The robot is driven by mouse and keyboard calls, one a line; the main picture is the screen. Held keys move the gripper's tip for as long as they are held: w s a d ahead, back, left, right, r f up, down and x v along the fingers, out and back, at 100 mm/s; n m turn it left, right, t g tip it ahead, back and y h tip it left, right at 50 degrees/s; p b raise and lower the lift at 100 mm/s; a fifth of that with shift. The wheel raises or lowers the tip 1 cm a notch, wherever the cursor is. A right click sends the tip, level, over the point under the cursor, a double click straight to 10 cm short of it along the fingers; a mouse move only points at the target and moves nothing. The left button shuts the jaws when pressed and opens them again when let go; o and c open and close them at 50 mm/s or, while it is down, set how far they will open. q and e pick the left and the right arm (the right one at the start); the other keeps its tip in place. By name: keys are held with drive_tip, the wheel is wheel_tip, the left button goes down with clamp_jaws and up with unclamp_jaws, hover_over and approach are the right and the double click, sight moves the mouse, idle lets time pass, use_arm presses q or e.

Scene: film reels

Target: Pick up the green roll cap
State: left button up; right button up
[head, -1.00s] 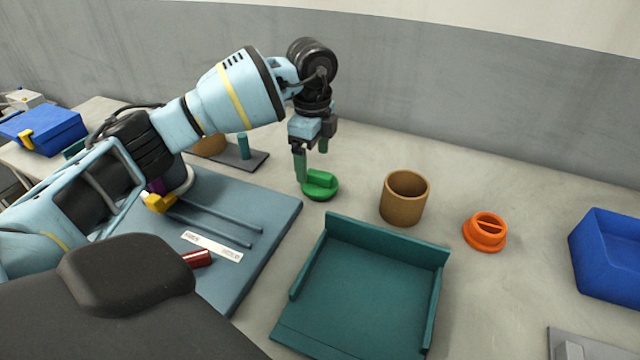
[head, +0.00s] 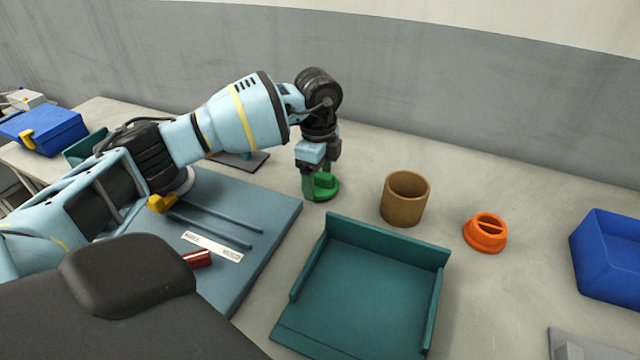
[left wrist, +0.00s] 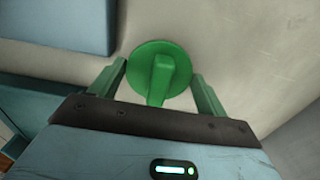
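The green roll cap (head: 325,187) rests on the table just left of the brown cylinder. It is a round disc with a raised bar across it. In the left wrist view the cap (left wrist: 158,68) lies between the fingertips, with its bar pointing toward the gripper. My left gripper (head: 318,182) is lowered over the cap, pointing down. In the wrist view its green fingers (left wrist: 160,85) are open, one on each side of the bar, with gaps between them and the bar. My right gripper is not in view.
A brown hollow cylinder (head: 405,199) and an orange cap (head: 485,233) stand to the right. A teal tray (head: 362,290) lies in front, a blue bin (head: 610,256) at far right. A blue mat (head: 225,215) lies left, and a blue box (head: 45,130) is at the far left.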

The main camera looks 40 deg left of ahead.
sight(317, 175)
use_arm(q)
drive_tip(key=shift+c, duration=0.9)
drive_tip(key=shift+r, duration=0.1)
drive_tip(key=shift+r, duration=0.8)
drive_tip(key=shift+s+d+r, duration=0.1)
drive_tip(key=shift+s+r, duration=0.15)
drive_tip(key=shift+r, duration=0.7)
drive_tip(key=s+d, duration=0.1)
drive_tip(key=s, duration=0.4)
drive_tip(key=s+d+r, duration=0.1)
drive_tip(key=s+d, duration=0.1)
drive_tip(key=s, duration=0.3)
drive_tip(key=s+d, duration=0.1)
drive_tip(key=s, duration=0.3)
drive_tip(key=shift+s+d+r, duration=0.15)
drive_tip(key=shift+s+d, duration=0.1)
drive_tip(key=shift+s, duration=0.15)
